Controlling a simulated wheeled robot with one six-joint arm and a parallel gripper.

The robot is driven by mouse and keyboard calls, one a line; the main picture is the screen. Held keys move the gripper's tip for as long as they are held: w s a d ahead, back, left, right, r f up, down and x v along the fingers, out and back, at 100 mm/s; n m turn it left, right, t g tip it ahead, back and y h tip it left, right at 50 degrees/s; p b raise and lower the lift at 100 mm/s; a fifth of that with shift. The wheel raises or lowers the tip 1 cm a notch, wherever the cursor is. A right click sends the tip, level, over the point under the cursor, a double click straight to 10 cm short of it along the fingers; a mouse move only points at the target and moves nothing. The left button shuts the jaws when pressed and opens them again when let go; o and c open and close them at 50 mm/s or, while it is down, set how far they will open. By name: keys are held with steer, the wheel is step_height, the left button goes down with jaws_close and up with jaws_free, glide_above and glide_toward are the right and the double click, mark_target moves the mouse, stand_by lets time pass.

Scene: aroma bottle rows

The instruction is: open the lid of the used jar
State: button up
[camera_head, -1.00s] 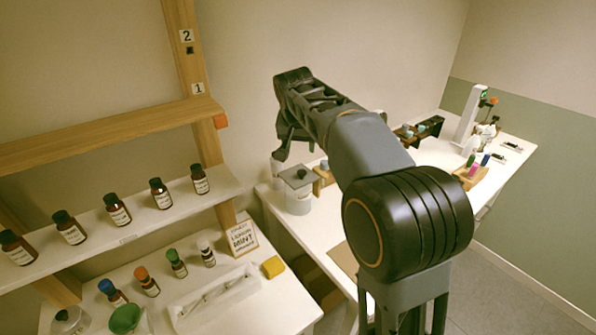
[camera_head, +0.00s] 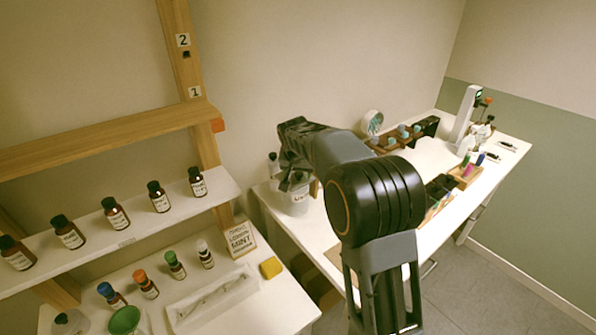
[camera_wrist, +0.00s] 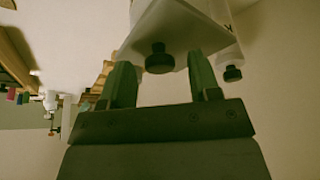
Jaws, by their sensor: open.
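The used jar (camera_head: 299,204) is a pale jar on the right-hand white table, partly hidden behind my gripper in the head view. In the wrist view its flat lid (camera_wrist: 183,35) shows with a dark round knob (camera_wrist: 159,60) and looks closed. My gripper (camera_head: 287,182) is over the jar, pointing down. In the wrist view, the open fingers (camera_wrist: 159,68) stand on either side of the knob in the picture. I cannot tell whether either finger touches it.
A bottle with a dark cap (camera_wrist: 232,73) stands close beside the jar. Behind my arm, the table (camera_head: 440,235) carries a wooden rack, a tray of colored items and a tall white device. A shelf of brown bottles (camera_head: 115,213) and a lower table stand at left.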

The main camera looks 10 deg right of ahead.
steer(key=shift+c, duration=0.2)
jaws_close()
stand_by(0.4)
